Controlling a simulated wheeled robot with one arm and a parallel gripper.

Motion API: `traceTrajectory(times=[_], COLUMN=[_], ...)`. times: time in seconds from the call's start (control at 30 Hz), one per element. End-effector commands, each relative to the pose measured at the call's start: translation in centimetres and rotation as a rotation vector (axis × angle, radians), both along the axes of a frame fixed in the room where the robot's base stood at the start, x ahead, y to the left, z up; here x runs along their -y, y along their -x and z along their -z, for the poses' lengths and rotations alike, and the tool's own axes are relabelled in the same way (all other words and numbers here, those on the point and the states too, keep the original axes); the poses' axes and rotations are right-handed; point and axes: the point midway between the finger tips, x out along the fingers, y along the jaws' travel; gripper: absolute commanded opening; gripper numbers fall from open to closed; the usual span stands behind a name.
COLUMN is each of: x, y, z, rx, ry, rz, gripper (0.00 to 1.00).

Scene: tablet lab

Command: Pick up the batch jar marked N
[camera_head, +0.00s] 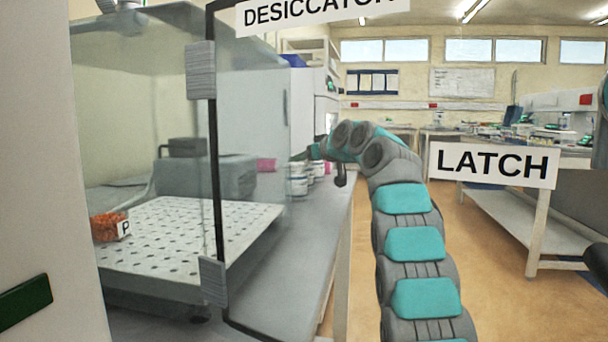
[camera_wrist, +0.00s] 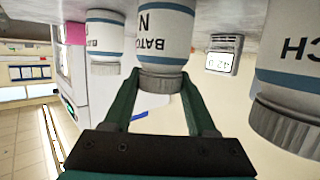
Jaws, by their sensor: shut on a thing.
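The batch jar marked N (camera_wrist: 163,40) is a white jar with blue bands and a grey lid, upside down in the wrist view. My gripper (camera_wrist: 160,82) is shut on it, with one dark green finger on each side of the lid end. In the head view, my gripper (camera_head: 314,153) is small and far off, by a group of white jars (camera_head: 298,182) on the grey bench. I cannot tell there which jar is N. Whether the held jar touches the bench is unclear.
Another batch jar (camera_wrist: 103,42) stands left of the held one, and a larger-looking one (camera_wrist: 292,88) stands close right. A small display (camera_wrist: 223,55) sits between. In the head view, the glass desiccator door (camera_head: 214,170) is nearby, with a perforated plate (camera_head: 190,235) behind it.

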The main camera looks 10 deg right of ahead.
Motion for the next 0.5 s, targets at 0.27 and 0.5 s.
traceTrajectory(times=[0.27, 0.5], x=[0.0, -0.01], y=[0.0, 0.01], z=[-0.02, -0.03], rx=[0.0, 0.0], ry=[0.0, 0.0], rz=[0.0, 0.0], gripper=[0.2, 0.0])
